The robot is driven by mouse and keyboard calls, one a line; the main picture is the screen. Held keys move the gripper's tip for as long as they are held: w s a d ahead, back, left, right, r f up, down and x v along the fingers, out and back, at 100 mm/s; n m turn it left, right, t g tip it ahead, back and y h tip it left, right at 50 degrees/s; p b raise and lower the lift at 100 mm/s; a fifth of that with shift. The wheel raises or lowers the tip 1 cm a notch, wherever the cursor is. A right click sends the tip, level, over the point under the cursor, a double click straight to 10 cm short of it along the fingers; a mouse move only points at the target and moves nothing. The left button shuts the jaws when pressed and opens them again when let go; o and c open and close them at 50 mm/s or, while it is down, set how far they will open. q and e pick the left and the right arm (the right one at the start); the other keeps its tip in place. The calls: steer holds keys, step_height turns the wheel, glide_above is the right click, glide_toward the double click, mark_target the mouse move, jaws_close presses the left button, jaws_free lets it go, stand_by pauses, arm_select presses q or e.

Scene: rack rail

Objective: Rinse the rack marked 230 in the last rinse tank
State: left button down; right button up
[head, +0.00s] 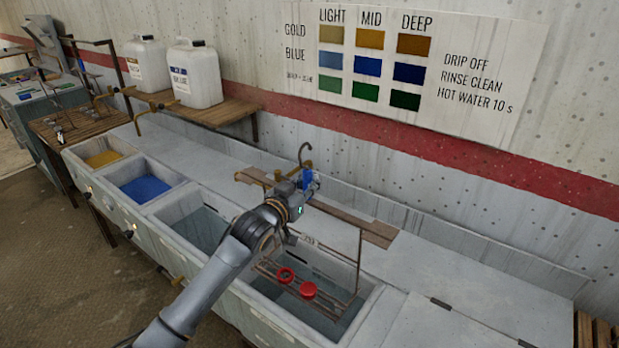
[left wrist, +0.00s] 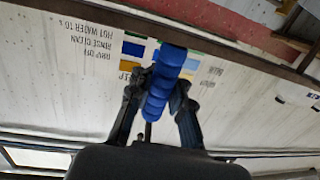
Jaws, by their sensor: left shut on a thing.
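My left gripper (head: 307,184) is shut on the blue ribbed handle (left wrist: 164,75) of a wire rack. The handle's blue also shows in the head view (head: 309,178). The copper-coloured rack (head: 359,262) hangs below, over the rightmost, last rinse tank (head: 366,314), its lower bars within the tank's opening. I cannot tell how deep it sits. A red ring (head: 285,275) and a red round piece (head: 308,289) are on its lower bars. A small pale tag (head: 306,240) hangs near my wrist; its number is unreadable. My arm hides part of the rack. My right gripper is not in view.
To the left are a grey-water tank (head: 200,228), a blue tank (head: 146,188) and a yellow tank (head: 103,158). White jugs (head: 196,75) stand on a shelf. The counter at right is clear.

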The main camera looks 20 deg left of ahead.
arm_select(q)
step_height(320, 180, down, 17)
steer(key=b, duration=0.9)
steer(key=shift+r+b, duration=0.15)
steer(key=shift+b, duration=0.25)
steer(key=shift+s+r, duration=0.1)
steer(key=shift+p+v, duration=0.7)
steer(key=shift+v, duration=0.05)
